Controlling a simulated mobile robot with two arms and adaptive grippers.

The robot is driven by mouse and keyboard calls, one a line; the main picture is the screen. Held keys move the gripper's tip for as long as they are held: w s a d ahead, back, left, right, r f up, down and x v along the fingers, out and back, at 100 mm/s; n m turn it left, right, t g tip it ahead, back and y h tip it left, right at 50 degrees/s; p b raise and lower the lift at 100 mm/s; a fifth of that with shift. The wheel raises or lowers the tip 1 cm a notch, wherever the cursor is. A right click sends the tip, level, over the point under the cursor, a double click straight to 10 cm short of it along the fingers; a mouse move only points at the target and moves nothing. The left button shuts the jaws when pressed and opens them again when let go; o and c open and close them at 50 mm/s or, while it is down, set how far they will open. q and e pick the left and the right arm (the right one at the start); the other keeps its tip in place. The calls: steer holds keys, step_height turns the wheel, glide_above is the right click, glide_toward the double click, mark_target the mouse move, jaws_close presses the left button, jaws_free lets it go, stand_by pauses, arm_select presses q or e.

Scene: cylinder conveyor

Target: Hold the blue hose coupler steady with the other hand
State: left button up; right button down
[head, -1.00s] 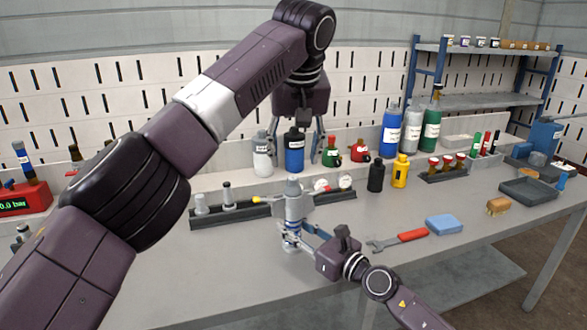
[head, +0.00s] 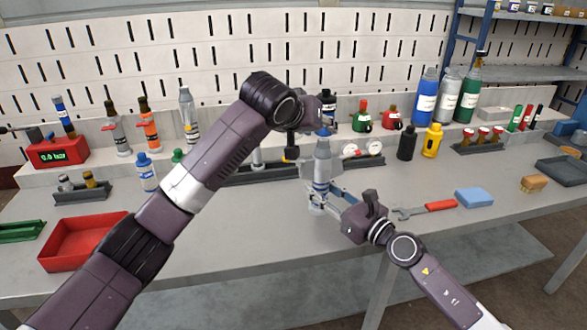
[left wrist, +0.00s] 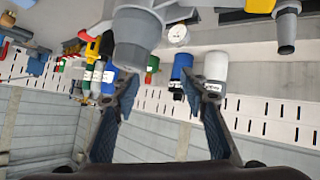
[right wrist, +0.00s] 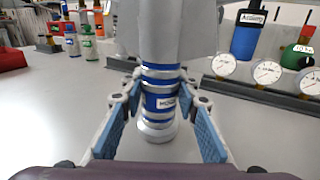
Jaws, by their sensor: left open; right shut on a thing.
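The blue hose coupler (right wrist: 163,101) is a silver piece with blue bands and a white label. It stands upright on the bench, under a wider grey body (right wrist: 165,35). My right gripper (head: 322,197) is shut on the coupler, with a blue-padded finger on either side. In the head view the grey body (head: 322,165) rises above that grip. My left gripper (left wrist: 162,88) is open and empty, near the top of the grey body. In the left wrist view the grey body fills the top centre beyond the fingers. The left fingertips are hard to make out in the head view.
A rack with gauges (head: 365,150) stands close behind the coupler. A wrench (head: 425,208) and a blue sponge (head: 474,197) lie to the right. A red tray (head: 85,242) is at the left. The bench front (head: 235,220) is clear.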

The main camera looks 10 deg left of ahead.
arm_select(q)
steer(key=s+a+m+t+h, duration=0.1)
steer(key=s+a+t, duration=0.15)
steer(key=a, duration=0.25)
steer(key=m+t+h, duration=0.3)
steer(key=m+h, duration=0.1)
glide_toward(320, 148)
steer(key=x, duration=1.1)
steer(key=shift+w, duration=0.15)
jaws_close()
